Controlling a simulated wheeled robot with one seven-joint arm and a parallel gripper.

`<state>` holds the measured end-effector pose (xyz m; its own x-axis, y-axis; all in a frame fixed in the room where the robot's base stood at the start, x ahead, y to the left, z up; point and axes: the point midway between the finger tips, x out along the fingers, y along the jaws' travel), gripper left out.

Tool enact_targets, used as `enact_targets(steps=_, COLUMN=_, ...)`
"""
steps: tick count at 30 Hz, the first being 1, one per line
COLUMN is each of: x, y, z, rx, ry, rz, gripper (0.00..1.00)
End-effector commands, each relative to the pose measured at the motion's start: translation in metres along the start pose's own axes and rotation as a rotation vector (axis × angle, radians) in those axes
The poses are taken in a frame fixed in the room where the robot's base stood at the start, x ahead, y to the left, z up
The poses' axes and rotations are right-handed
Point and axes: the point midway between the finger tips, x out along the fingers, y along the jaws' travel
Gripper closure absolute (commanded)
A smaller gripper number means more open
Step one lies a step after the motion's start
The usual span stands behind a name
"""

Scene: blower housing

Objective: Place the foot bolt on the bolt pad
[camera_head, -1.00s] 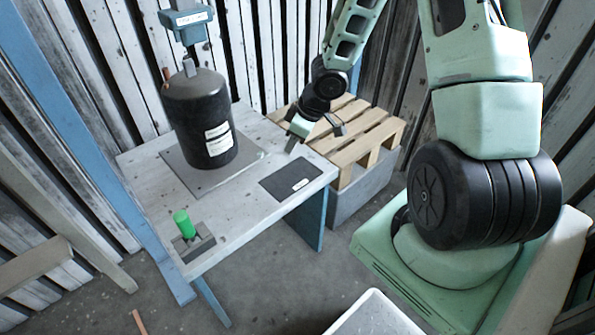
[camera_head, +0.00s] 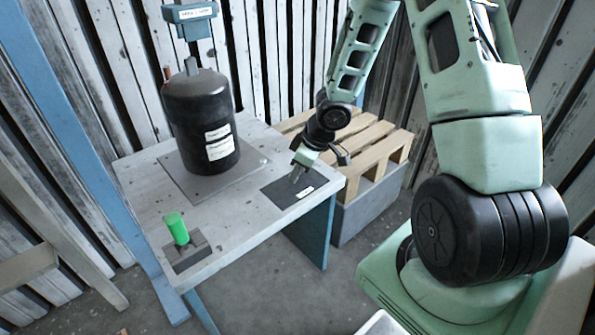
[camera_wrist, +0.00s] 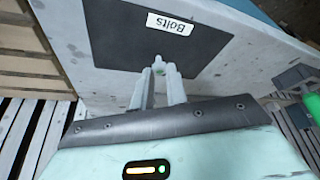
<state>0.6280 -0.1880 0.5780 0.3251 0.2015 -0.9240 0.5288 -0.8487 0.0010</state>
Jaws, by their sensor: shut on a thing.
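The bolt pad (camera_head: 277,192) is a flat dark mat near the right front edge of the workbench. In the wrist view the pad (camera_wrist: 110,42) carries a white label reading "Bolts". My gripper (camera_head: 297,176) is over the pad with its fingers pointing down. In the wrist view my gripper (camera_wrist: 161,80) is shut on the foot bolt (camera_wrist: 159,62), a small grey piece at the fingertips. The fingers hide most of the bolt. Its end lies over the pad; I cannot tell whether it touches.
A black tank (camera_head: 199,115) stands on a grey plate at the back of the workbench (camera_head: 235,221). A green cylinder (camera_head: 176,229) stands on a dark fixture at the left front corner. A wooden pallet (camera_head: 374,147) on a grey block is beside the bench at right.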

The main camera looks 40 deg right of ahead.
Motion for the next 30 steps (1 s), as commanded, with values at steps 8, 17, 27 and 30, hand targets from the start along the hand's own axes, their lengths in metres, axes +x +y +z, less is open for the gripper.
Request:
enact_targets(steps=8, x=0.003, y=0.000, z=0.001, rx=0.000, ry=0.000, rz=0.000, gripper=0.64)
enact_targets(steps=17, x=-0.003, y=0.000, z=-0.001, rx=0.001, ry=0.000, rz=0.000, gripper=0.64)
enact_targets(steps=27, x=-0.060, y=0.001, z=-0.003, rx=0.002, ry=0.000, rz=0.001, gripper=0.64)
enact_targets(steps=30, x=-0.078, y=0.000, z=-0.003, rx=0.003, ry=0.000, rz=0.000, gripper=0.64)
